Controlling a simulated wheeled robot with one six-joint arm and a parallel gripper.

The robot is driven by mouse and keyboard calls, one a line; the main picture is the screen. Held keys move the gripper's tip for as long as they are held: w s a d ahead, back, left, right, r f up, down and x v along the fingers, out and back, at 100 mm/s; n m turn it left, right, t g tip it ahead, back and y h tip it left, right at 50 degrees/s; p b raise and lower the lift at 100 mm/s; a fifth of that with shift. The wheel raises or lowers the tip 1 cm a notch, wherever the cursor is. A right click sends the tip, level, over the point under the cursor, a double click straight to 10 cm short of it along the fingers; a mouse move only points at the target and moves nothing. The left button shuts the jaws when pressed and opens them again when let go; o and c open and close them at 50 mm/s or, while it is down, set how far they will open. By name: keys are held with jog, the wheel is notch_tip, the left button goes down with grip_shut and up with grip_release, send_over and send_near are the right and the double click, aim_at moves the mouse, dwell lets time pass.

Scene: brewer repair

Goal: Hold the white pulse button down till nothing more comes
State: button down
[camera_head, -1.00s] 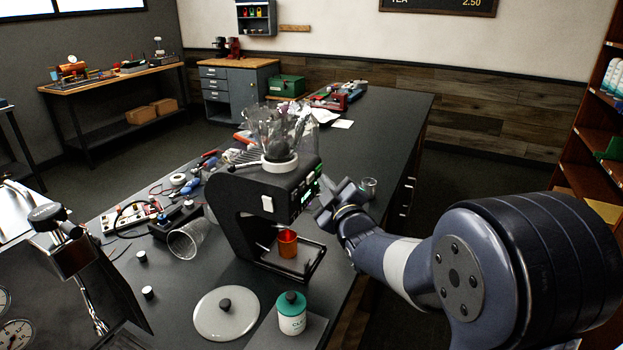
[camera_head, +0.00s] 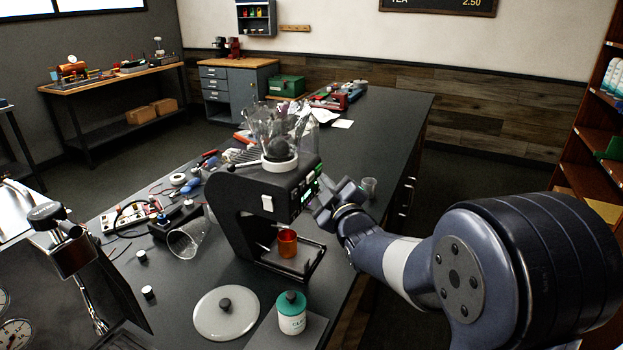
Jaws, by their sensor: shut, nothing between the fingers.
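The black brewer (camera_head: 232,205) stands on the dark bench with a clear hopper (camera_head: 262,125) on top. Its front panel (camera_head: 304,194) faces right and shows small green lights. A white rocker-like piece (camera_head: 267,203) sits on its near side. I cannot make out the white pulse button for certain; my gripper hides part of the panel. My gripper (camera_head: 319,196) is shut and empty, its tips at the front panel. Whether they touch or press anything is too small to tell. An orange cup (camera_head: 287,242) stands upright on the brewer's tray under the head.
A white round lid (camera_head: 226,313) and a teal-capped bottle (camera_head: 291,312) stand in front of the brewer. A clear tumbler (camera_head: 186,242) lies on its side at left, near tools and wires. The far bench is partly clear.

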jog(key=shift+w+a+b, duration=0.1)
jog(key=shift+a+b, duration=0.3)
jog(key=shift+w+a+b, duration=0.15)
jog(key=shift+a+b, duration=0.15)
jog(key=shift+b, duration=0.1)
dwell(0.5)
jog(key=shift+d, duration=0.1)
dwell(4.3)
jog(key=shift+s+d+b, duration=0.3)
jog(key=shift+d+b, duration=0.05)
jog(key=shift+d, duration=0.3)
jog(key=shift+s+d, duration=0.3)
jog(key=shift+d, duration=0.45)
jog(key=shift+s+d, duration=0.35)
jog(key=shift+d, duration=0.45)
jog(key=shift+s+d, duration=0.3)
jog(key=shift+d, duration=0.45)
